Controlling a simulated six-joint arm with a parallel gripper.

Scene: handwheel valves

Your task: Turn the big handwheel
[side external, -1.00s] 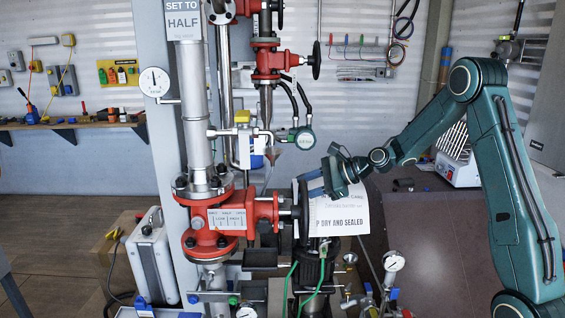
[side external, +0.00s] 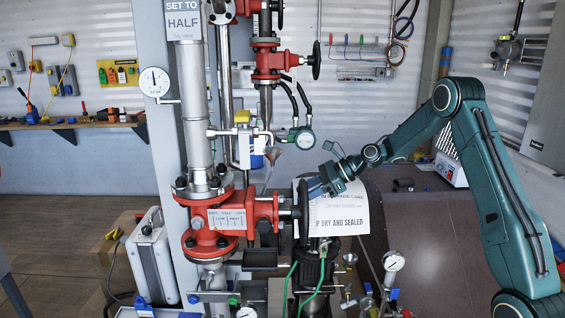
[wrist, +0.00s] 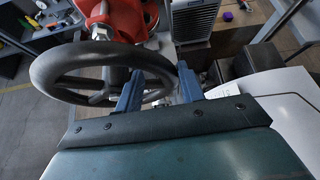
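The big handwheel (side external: 302,215) is black and stands edge-on at the right end of the red valve body (side external: 215,222). In the wrist view the handwheel (wrist: 98,52) fills the upper left, with its spokes and hub showing. My gripper (side external: 316,188) is at the upper part of the wheel. In the wrist view its two blue fingers (wrist: 160,88) are apart, with the near right part of the rim between them. Contact with the rim cannot be told. A sign (side external: 183,18) reads SET TO HALF. A scale plate (side external: 227,219) is on the valve body, its pointer too small to read.
A white paper notice (side external: 338,213) hangs just right of the wheel. A smaller red valve (side external: 266,60) is above. A silver case (side external: 152,258) stands at left. The space at right is fairly clear.

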